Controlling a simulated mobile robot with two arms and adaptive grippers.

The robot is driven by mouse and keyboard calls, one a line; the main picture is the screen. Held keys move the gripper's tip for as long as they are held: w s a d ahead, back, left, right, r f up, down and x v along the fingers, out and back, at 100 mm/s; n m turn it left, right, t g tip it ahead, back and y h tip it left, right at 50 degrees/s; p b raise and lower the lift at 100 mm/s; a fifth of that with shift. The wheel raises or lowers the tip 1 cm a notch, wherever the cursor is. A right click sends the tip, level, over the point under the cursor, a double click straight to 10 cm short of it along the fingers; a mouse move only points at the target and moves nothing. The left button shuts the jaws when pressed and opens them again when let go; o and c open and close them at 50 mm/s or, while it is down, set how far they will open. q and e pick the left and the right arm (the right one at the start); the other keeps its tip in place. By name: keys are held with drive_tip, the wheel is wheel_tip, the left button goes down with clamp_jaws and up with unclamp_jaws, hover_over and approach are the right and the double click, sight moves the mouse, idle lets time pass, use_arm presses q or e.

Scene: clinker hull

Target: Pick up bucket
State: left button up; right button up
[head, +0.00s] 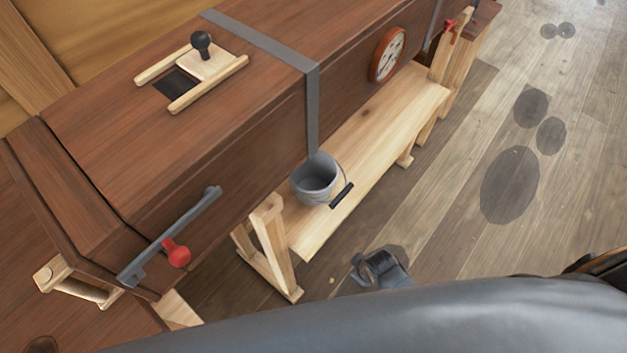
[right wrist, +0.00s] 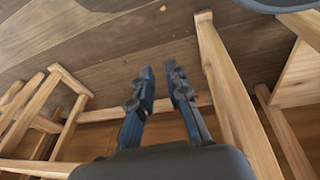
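A small grey metal bucket (head: 316,179) stands upright on a pale wooden bench (head: 385,125), near the bench's near end. Its wire handle with a dark grip (head: 342,195) hangs over the right side of the rim. A gripper, which looks like my right one (head: 380,268), is low over the floor, below and to the right of the bucket and apart from it. In the right wrist view my right gripper (right wrist: 159,76) has a gap between its two fingers and nothing in it. My left gripper is in neither view.
A large reddish-brown wooden hull (head: 200,130) stands along the back of the bench, with a grey strap, a round dial (head: 387,54) and a red knob (head: 176,253). Trestle legs (head: 268,245) stand under the bench. The plank floor (head: 455,190) to the right is clear.

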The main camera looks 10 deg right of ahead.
drive_tip(key=w+a+r+n+t+p, duration=0.1)
drive_tip(key=w+a+r+n, duration=0.3)
drive_tip(key=r, duration=0.5)
drive_tip(key=w+a+r+n+p, duration=0.1)
drive_tip(key=w+r+n, duration=0.45)
drive_tip(key=r, duration=0.35)
drive_tip(key=w+a+r+n+t, duration=0.1)
drive_tip(key=w+a+r+n, duration=0.25)
drive_tip(key=r+n, duration=0.4)
drive_tip(key=w+d+r+n+h, duration=0.2)
drive_tip(key=w+d+r+n, duration=0.2)
drive_tip(key=n, duration=0.2)
drive_tip(key=x, duration=0.7)
drive_tip(key=shift+a+f, duration=0.2)
drive_tip(key=shift+f, duration=0.15)
drive_tip(key=shift+x, duration=2.6)
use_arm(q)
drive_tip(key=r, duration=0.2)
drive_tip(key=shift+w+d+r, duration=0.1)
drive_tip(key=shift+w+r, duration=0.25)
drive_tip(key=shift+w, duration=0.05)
use_arm(e)
drive_tip(key=shift+d, duration=0.15)
clamp_jaws()
